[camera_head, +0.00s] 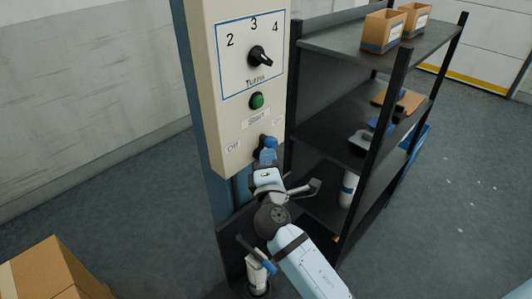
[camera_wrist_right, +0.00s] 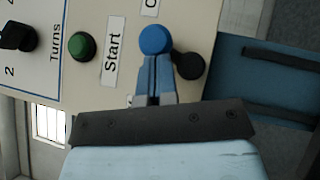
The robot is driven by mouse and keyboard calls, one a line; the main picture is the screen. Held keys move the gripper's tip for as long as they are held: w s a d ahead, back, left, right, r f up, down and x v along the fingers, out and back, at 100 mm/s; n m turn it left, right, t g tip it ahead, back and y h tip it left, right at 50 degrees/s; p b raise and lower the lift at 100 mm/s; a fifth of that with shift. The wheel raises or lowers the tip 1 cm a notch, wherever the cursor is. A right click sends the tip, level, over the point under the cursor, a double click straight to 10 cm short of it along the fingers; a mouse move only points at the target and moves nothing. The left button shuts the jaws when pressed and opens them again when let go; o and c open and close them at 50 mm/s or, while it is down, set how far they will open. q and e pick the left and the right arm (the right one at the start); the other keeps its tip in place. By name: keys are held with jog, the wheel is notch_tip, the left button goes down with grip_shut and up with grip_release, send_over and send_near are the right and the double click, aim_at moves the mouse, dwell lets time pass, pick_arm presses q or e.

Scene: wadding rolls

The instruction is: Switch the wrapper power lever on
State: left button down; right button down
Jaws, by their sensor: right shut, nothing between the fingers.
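The power lever has a blue ball knob (camera_head: 270,142) and a dark round base, low on the beige control panel (camera_head: 215,100) between the "Off" and "On" labels. In the right wrist view the blue knob (camera_wrist_right: 155,40) lies off its black base (camera_wrist_right: 190,66), toward the "On" side. I cannot tell whether the lever is at its end stop. My right gripper (camera_head: 267,160) is shut and empty, just below the knob. Its fingertips (camera_wrist_right: 154,72) overlap the knob's lower edge in the wrist view; contact is unclear. My left gripper is not in view.
A green start button (camera_head: 257,100) and a black turns dial (camera_head: 260,57) sit above the lever. A dark shelf rack (camera_head: 330,130) with boxes (camera_head: 382,30) stands close on the right. A cardboard box (camera_head: 55,270) is at the lower left.

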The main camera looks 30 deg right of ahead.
pick_arm(q)
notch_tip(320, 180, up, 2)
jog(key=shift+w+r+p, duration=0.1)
jog(key=shift+p, duration=0.35)
pick_arm(e)
jog(key=shift+w+d+r+m+g, duration=0.15)
jog(key=shift+d+m+g, duration=0.2)
jog(key=shift+m, duration=0.35)
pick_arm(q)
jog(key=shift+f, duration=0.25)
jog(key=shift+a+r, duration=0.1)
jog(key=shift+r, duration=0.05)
